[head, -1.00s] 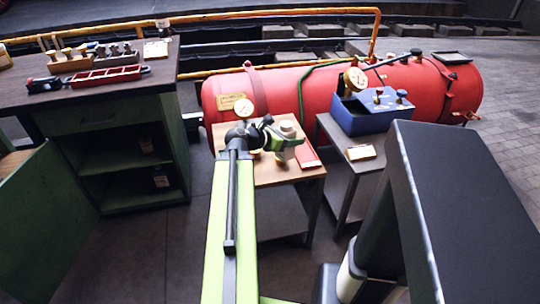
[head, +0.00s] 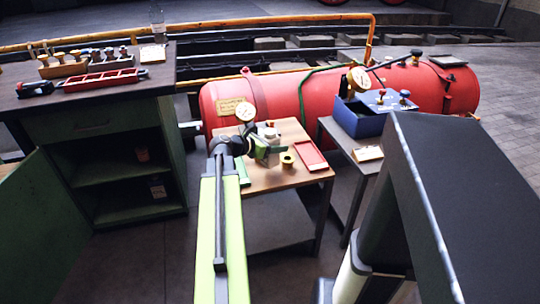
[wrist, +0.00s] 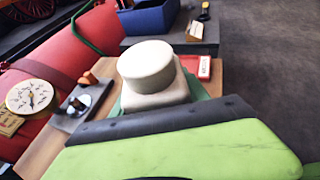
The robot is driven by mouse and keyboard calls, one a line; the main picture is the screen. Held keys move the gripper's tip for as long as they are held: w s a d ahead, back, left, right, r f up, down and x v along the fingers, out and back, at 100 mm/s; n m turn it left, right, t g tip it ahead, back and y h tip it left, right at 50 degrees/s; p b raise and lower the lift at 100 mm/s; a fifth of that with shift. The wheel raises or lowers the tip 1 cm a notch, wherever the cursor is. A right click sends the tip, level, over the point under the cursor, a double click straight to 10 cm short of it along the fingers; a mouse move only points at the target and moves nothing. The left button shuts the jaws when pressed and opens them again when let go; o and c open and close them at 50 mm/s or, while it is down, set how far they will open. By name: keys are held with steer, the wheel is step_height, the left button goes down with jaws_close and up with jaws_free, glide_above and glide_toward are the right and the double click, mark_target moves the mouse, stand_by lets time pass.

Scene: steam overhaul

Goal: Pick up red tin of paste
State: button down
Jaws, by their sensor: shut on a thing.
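My gripper (head: 266,148) is over the wooden top of the small table (head: 258,183), left of the shallow red tray (head: 310,157). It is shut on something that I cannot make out. A pale block with a round top (wrist: 147,66) moves with the gripper and hides the space between the jaws in the wrist view. I cannot tell whether it is part of the gripper. I cannot make out a red tin at the gripper. A small reddish container (head: 142,155), too small to identify, stands on the upper shelf of the green cabinet.
A brass spool-like piece (head: 287,160) stands beside the tray. A round gauge (head: 246,112) is behind my gripper, before the red tank (head: 290,92). A blue box (head: 360,118) is on the table at right. The open cabinet (head: 110,125) is at left.

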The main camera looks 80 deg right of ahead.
step_height(320, 180, down, 4)
steer(key=b, duration=0.3)
steer(key=shift+r, duration=0.2)
steer(key=shift+f, duration=0.2)
steer(key=shift+w+r, duration=0.2)
steer(key=shift+w, duration=0.05)
steer(key=shift+f, duration=0.2)
steer(key=c, duration=0.6)
jaws_free()
steer(key=shift+r, duration=0.2)
steer(key=p+v, duration=0.4)
steer(key=v, duration=0.8)
steer(key=shift+a+p, duration=0.1)
steer(key=shift+p, duration=0.25)
